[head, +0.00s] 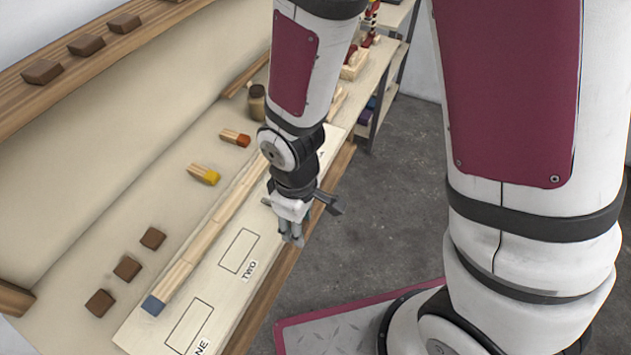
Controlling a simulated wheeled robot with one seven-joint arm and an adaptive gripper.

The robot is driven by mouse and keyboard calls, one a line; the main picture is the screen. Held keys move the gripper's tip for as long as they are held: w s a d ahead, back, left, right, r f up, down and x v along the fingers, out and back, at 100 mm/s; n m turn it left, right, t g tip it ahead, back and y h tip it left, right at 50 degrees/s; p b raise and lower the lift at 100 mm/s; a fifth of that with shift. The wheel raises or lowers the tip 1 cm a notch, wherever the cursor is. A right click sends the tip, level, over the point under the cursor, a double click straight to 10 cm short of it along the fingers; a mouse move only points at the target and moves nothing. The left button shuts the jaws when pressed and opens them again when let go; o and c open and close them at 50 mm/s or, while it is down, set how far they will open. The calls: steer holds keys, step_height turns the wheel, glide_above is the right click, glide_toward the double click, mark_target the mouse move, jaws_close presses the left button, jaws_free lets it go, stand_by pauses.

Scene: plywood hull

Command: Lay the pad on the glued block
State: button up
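Several dark brown square pieces, which may be the pads, are in the head view: three lie in a row on the bench, including a middle one (127,268); others sit on the upper ledge, such as the nearest (42,71). Two short pale wooden pieces lie on the bench, one with a yellow end (204,174) and one with a red-orange end (235,137). I cannot tell which thing is the glued block. My gripper (292,240) points down over the bench's front edge, right of the outline marked TWO. Nothing clearly shows between its fingers; their opening is unclear.
A pale board (213,285) has drawn rectangles, with part of a label at the near end. A long wooden strip (210,232) with a blue end runs along its back. A brown jar (257,103) stands farther back. A shelf rack (385,85) stands beyond; grey floor is open right.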

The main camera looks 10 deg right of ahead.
steer(key=shift+w+d, duration=0.2)
steer(key=shift+w, duration=0.05)
steer(key=w, duration=0.5)
steer(key=w+a+f, duration=0.1)
steer(key=w, duration=0.3)
steer(key=w+a+p, duration=0.1)
steer(key=w, duration=0.4)
steer(key=shift+w+f, duration=0.15)
steer(key=shift+w, duration=0.15)
steer(key=shift+w+f, duration=0.25)
steer(key=shift+f+p, duration=0.4)
steer(key=shift+f, duration=1.15)
steer(key=shift+f, duration=0.15)
steer(key=o, duration=0.9)
step_height(320, 180, up, 12)
steer(key=shift+r+b, duration=0.25)
steer(key=shift+b, duration=0.45)
